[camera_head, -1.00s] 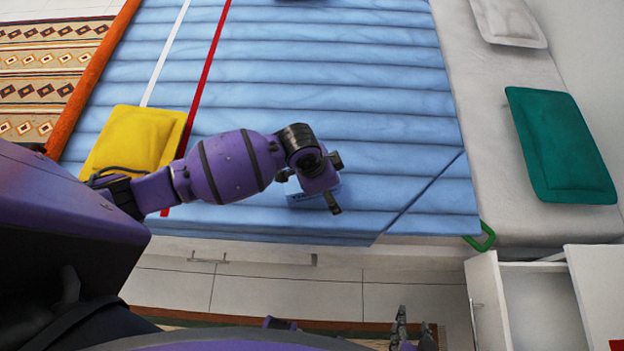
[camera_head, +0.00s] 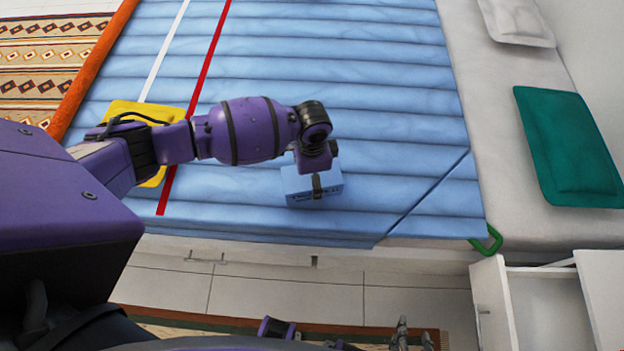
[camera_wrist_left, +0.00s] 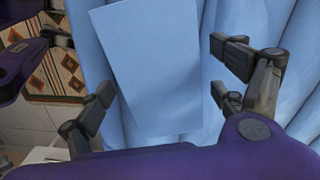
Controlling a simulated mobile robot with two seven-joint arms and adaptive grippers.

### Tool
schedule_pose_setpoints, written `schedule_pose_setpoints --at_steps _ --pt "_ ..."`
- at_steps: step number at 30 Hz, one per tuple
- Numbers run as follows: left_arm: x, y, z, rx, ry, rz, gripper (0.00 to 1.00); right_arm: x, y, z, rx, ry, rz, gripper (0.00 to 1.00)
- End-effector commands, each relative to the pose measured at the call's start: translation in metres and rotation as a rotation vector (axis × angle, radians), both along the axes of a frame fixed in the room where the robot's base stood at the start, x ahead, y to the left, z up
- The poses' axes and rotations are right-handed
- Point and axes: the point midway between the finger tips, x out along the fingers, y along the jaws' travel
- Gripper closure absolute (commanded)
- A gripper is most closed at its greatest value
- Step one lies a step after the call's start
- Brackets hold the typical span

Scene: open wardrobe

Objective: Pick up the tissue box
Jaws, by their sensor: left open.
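The tissue box, a pale blue block with dark markings on its side (camera_head: 298,185), sits on the blue bedspread near the front edge of the bed. My left gripper (camera_head: 318,180) is over it, with one dark finger in front of the box's near side. In the left wrist view, the tissue box (camera_wrist_left: 150,60) shows as a plain blue face between the fingers of my open left gripper (camera_wrist_left: 162,84). The fingers on the right stand clear of the box; the left finger is close to its edge, contact unclear. My right gripper (camera_head: 414,338) shows partly at the bottom edge.
A yellow cushion (camera_head: 120,112) lies under my left arm. A green cushion (camera_head: 570,145) and a white cushion (camera_head: 518,20) lie on the right. An open drawer (camera_head: 545,300) stands at the lower right. The bedspread (camera_head: 400,110) around the box is clear.

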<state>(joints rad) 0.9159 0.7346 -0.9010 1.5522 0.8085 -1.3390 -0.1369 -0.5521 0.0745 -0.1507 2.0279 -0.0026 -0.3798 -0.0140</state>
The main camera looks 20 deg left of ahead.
Motion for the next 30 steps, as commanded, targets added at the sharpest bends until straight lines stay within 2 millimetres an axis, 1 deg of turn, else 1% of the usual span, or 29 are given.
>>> schedule_pose_setpoints --at_steps 7,20,27,30 --pt "0.0006 0.0001 -0.0012 0.000 -0.001 0.000 0.12 0.0011 0.0002 0.0002 0.001 -0.002 0.001 0.60" --pt "0.0005 0.0003 -0.0011 0.000 -0.002 0.001 0.68 0.0016 0.0005 -0.0004 0.001 -0.003 0.001 0.60" --pt "0.0011 0.0002 -0.0002 -0.001 -0.003 0.001 0.69 0.0013 0.0005 -0.0008 0.001 -0.002 0.001 0.60" --pt "0.0013 0.0000 0.0035 0.000 -0.004 0.000 0.69 0.0019 0.0006 0.0002 0.002 -0.003 0.000 0.60"
